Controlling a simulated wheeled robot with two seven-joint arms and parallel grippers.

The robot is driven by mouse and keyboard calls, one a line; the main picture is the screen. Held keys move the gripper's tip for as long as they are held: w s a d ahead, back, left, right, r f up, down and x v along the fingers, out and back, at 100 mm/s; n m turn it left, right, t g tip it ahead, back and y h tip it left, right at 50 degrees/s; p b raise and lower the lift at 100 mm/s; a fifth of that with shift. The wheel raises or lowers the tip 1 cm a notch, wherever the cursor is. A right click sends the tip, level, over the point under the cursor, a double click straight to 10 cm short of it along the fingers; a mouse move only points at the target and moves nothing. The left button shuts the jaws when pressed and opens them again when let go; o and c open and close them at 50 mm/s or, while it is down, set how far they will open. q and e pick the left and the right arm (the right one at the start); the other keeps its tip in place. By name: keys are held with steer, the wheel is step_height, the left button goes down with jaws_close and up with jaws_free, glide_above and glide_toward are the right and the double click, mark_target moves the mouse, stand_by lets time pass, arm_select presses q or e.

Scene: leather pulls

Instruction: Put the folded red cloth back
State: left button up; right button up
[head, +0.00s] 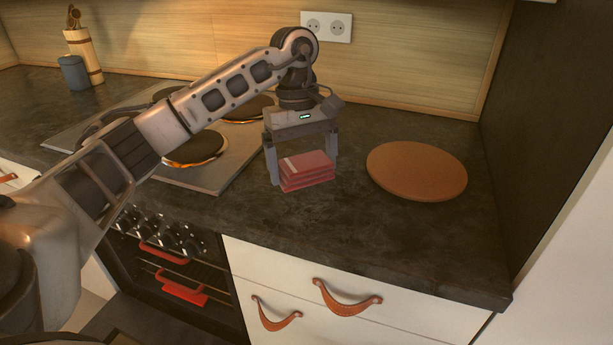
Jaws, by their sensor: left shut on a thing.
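My right gripper is not in view.
A round brown board (417,171) lies to the right, near a dark side wall (545,120). The stove top (225,165) with several burners is to the left. A blue cup (74,73) and a utensil holder (84,56) stand at the back left. Leather-pull drawers (330,285) are below.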

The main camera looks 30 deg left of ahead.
mark_target(307, 179)
arm_select(q)
steer(key=shift+w+d+f, duration=0.1)
steer(key=shift+w+f, duration=0.15)
steer(key=shift+f, duration=0.1)
steer(key=shift+w+f, duration=0.1)
steer(key=shift+f, duration=1.7)
steer(key=o, duration=0.6)
steer(key=r, duration=0.4)
steer(key=a+r+p, duration=0.1)
steer(key=r, duration=0.3)
steer(key=w+r, duration=0.1)
steer(key=r, duration=0.3)
steer(key=shift+a+r, duration=0.15)
steer(key=shift+a, duration=0.2)
